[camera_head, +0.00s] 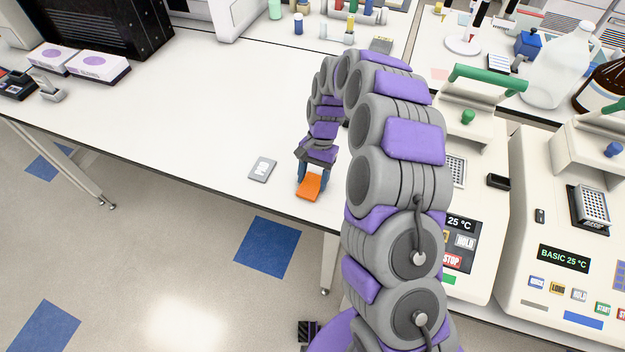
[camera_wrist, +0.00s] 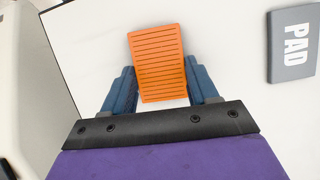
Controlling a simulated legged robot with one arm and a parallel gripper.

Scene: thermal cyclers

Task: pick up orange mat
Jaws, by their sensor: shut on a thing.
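The orange mat (camera_head: 309,188) is a small ribbed rectangle at the front edge of the white bench in the head view. In the wrist view the orange mat (camera_wrist: 157,62) lies between the two blue fingers, its near part flanked by them. My gripper (camera_head: 313,172) points down at the bench and is shut on the mat. In the wrist view my gripper (camera_wrist: 160,85) has a finger at each side of the mat. I cannot tell whether the mat is clear of the bench top.
Thermal cyclers (camera_head: 570,250) stand at the right. The white bench (camera_head: 200,115) is mostly clear to the left, with purple-white boxes (camera_head: 98,68) at its far left.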

